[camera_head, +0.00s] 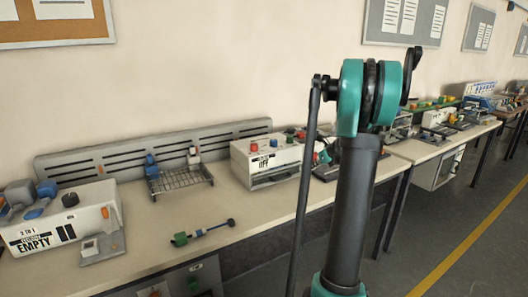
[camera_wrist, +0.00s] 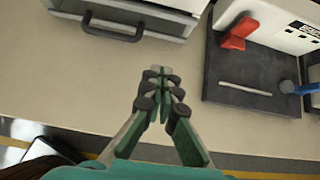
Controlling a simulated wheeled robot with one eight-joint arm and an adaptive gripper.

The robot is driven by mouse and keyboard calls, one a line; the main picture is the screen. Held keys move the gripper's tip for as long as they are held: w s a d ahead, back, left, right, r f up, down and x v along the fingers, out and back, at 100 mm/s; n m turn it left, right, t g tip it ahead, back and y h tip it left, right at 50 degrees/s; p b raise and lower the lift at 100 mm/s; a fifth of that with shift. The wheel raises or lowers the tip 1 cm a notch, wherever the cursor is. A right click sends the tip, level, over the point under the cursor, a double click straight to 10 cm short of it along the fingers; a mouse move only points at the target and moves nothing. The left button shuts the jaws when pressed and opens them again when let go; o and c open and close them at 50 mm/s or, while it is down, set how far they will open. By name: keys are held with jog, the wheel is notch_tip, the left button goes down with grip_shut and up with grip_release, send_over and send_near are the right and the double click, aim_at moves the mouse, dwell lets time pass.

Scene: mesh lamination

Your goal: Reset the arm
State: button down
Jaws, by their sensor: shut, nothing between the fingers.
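My gripper (camera_wrist: 160,78) shows in the wrist view with its fingertips together and nothing between them. It is over the pale bench top, between a white machine with a dark handle (camera_wrist: 108,30) on the left and a dark tray (camera_wrist: 215,85) on the right. In the head view my arm rises in front of the bench, and the gripper itself is hidden or cannot be made out there.
More benches with equipment (camera_head: 435,140) stand along the wall at right. The floor (camera_head: 450,215) at right looks clear.

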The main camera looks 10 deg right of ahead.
jog(key=s+a+f+n+g, duration=0.2)
jog(key=s+a+f+n, duration=0.1)
jog(key=s+a+n, duration=1.2)
jog(key=s+a+f+n+h, duration=0.1)
jog(key=s+a+f+n, duration=0.1)
jog(key=s+n, duration=0.3)
jog(key=s+a+f+n+g+h, duration=0.1)
jog(key=s+a+f+n, duration=0.1)
jog(key=s+n, duration=0.4)
jog(key=s+a+f+n+g+h, duration=0.1)
jog(key=s+n, duration=0.4)
jog(key=s, duration=0.7)
notch_tip(320, 180, down, 3)
jog(key=shift+a+r+n, duration=0.1)
jog(key=shift+a+n, duration=0.3)
jog(key=shift+a, duration=0.05)
